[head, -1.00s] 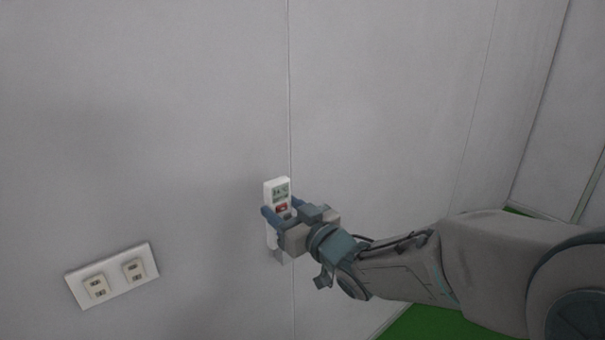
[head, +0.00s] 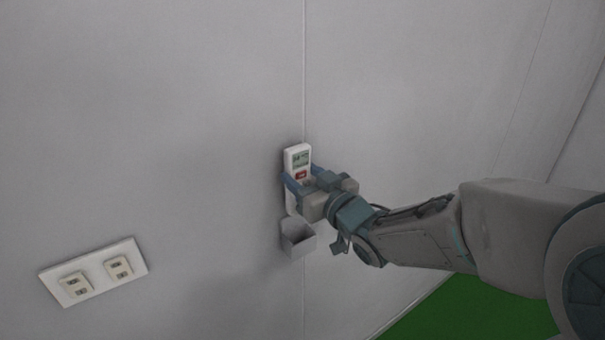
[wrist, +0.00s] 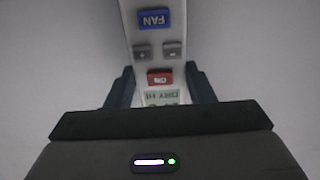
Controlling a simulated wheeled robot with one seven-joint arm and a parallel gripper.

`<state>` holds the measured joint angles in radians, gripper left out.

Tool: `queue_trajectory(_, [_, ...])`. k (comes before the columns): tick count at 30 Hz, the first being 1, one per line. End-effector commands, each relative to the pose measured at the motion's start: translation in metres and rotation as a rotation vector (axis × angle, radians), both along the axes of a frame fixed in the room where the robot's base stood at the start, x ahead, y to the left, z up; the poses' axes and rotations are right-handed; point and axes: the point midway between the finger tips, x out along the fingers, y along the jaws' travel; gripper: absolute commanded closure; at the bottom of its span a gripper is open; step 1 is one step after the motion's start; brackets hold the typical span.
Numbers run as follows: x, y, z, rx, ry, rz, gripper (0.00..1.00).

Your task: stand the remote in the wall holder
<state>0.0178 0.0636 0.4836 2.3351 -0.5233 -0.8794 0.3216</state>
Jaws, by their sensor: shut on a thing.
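The white remote (head: 297,156) is upright against the wall in the head view, with its screen and red button showing above my gripper (head: 301,184). My gripper is shut on the remote's sides. The grey wall holder (head: 299,241) is an open-topped box on the wall just below. The remote's lower end shows above and behind the holder's rim; I cannot tell whether they touch. In the wrist view the remote (wrist: 156,52) lies between my two fingers, showing a blue FAN button, grey buttons and a red ON button; its far end is cut off.
A white outlet plate (head: 93,272) is on the wall at the lower left. The wall (head: 180,100) around the holder is otherwise bare. A green floor (head: 470,312) shows at the lower right.

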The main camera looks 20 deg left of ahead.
Motion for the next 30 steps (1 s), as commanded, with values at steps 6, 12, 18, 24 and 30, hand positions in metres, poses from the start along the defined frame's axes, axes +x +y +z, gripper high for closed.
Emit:
queue_trajectory(6, [0.000,0.000,-0.021,-0.001,-0.001,0.000,0.78])
queue_trajectory(12, [-0.001,0.001,-0.037,-0.001,0.001,0.003,0.78])
queue_trajectory(18, [-0.001,0.001,-0.053,-0.001,-0.001,0.003,0.78])
queue_trajectory(24, [-0.001,0.002,-0.069,0.000,0.000,0.003,0.78])
queue_trajectory(30, [-0.001,0.002,-0.085,0.000,0.000,0.003,0.78])
